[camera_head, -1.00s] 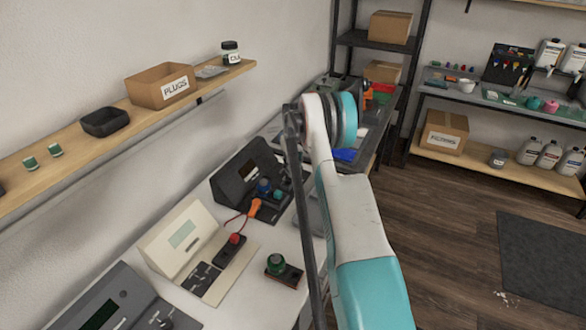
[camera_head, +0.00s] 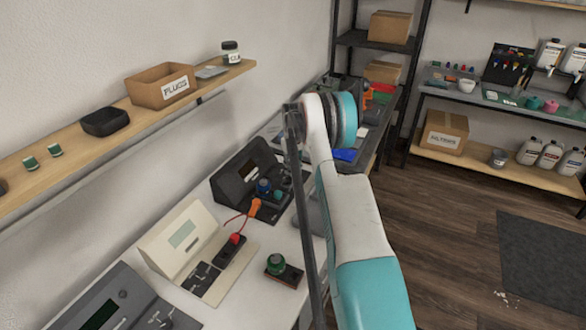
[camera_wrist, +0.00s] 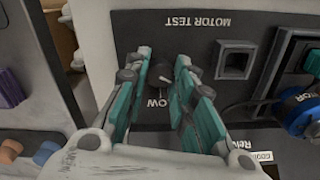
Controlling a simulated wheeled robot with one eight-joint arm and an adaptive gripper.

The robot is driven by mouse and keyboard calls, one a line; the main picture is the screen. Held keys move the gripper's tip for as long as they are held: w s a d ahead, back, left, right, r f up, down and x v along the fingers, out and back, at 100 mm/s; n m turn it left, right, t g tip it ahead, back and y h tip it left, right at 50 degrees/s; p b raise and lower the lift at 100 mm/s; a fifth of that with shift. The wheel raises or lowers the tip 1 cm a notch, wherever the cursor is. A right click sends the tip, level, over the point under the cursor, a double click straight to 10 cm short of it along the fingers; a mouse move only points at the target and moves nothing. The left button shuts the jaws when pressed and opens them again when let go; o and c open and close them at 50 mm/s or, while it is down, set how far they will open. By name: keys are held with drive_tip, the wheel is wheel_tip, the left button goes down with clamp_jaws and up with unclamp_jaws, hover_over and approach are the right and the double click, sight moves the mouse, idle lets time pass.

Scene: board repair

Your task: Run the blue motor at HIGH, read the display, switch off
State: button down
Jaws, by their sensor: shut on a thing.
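The black motor test station (camera_head: 232,183) stands on the white bench in the head view, with a small dark display (camera_head: 248,170) whose reading is too small to make out. The blue motor (camera_head: 264,187) sits at its front; it also shows at the right of the wrist view (camera_wrist: 302,108). The wrist view shows the panel (camera_wrist: 150,22) upside down, lettered MOTOR TEST. My gripper (camera_wrist: 163,60) is shut on a dark round knob (camera_wrist: 159,82) there. A partly covered label reading "OW" lies beside the knob. In the head view my arm hides the gripper.
A cream station (camera_head: 165,242) with a red plug stands nearer on the bench, beside an orange connector (camera_head: 256,206) and a green-topped part (camera_head: 276,264). A grey station (camera_head: 105,300) is at front left. A wall shelf (camera_head: 85,160) runs above.

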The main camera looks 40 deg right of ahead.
drive_tip(key=c, duration=1.3)
unclamp_jaws()
drive_tip(key=shift+c, duration=0.2)
wheel_tip(320, 180, up, 12)
